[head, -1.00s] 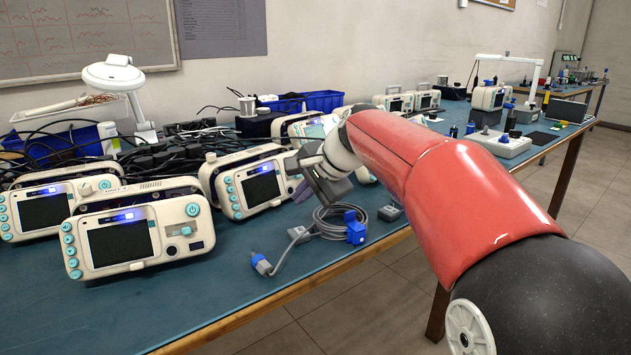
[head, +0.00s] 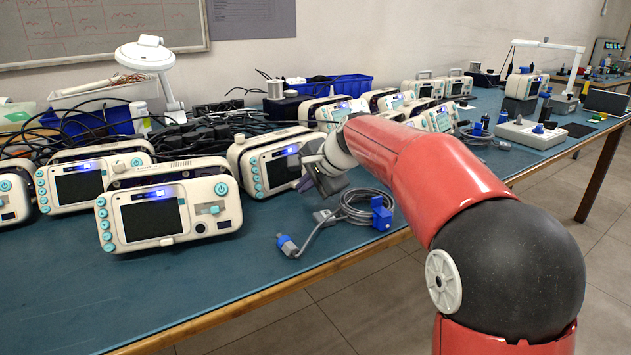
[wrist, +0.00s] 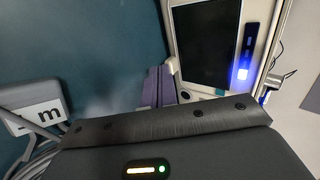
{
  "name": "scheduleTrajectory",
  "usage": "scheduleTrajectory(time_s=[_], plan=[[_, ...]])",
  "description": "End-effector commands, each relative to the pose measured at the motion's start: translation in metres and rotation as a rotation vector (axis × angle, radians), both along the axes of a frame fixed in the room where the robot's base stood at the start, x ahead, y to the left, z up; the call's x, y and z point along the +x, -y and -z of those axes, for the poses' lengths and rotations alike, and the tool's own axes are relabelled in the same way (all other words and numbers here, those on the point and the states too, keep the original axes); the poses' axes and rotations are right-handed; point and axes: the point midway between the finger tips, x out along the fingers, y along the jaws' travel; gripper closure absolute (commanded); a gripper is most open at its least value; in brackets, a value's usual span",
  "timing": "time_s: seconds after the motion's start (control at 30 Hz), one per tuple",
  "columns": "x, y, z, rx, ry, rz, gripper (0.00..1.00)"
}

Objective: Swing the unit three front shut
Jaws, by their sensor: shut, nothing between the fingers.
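A white monitor unit (head: 250,177) with teal buttons and a dark screen stands mid-bench in the head view. Its front panel sits ahead of the pale body behind it; how wide the gap is, I cannot tell. I cannot read its unit number. My gripper (head: 306,182) is at this panel's right edge. In the wrist view, the purple-grey fingers (wrist: 160,86) are shut and empty, beside the panel's edge and the dark screen (wrist: 208,45). Whether they touch the panel is unclear. Another unit (head: 226,215) stands nearer the front left, its front tilted away from its body.
More units stand at the left (head: 75,188) and farther back (head: 437,120). Black cables pile behind. The bench's front left is clear.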

Motion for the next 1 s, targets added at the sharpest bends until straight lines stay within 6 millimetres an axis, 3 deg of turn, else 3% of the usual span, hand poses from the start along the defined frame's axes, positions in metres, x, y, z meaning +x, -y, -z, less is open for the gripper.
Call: scheduleTrajectory(time_s=[0.03, 0.63, 1.0], plan=[[0.002, 0.000, 0.010, 0.015, 0.021, 0.004, 1.00], [0.006, -0.004, 0.004, 0.052, 0.062, 0.004, 1.00], [-0.025, 0.023, -0.033, 0.051, 0.064, 0.005, 1.00]])
